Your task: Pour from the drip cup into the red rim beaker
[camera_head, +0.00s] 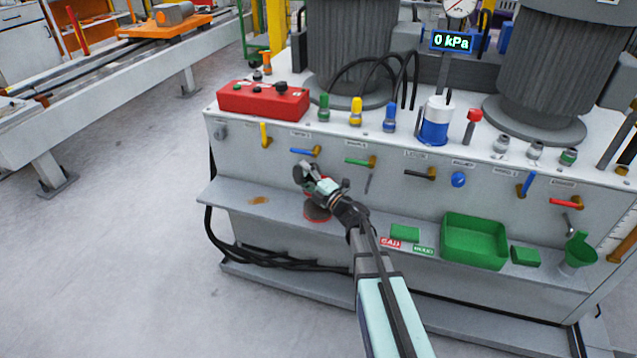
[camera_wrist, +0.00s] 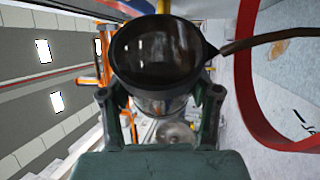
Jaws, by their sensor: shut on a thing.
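My gripper (camera_head: 322,186) is shut on the drip cup (camera_head: 303,175), a small dark cup with a spout. In the wrist view the cup (camera_wrist: 160,50) sits between the two fingers (camera_wrist: 161,105), its dark, shiny inside facing the camera. A thin brown stream (camera_wrist: 265,40) runs from its spout across the opening of the red rim beaker. The red rim beaker (camera_head: 317,213) stands on the grey shelf just below my gripper, partly hidden by my arm. Its red rim also shows large in the wrist view (camera_wrist: 244,85). The liquid level in the beaker cannot be made out.
A brown stain (camera_head: 258,201) lies on the shelf (camera_head: 230,196) left of the beaker. A green tray (camera_head: 474,241), green blocks and a green funnel (camera_head: 578,252) are to the right. Coloured valve handles stick out of the panel behind. The shelf's left end is free.

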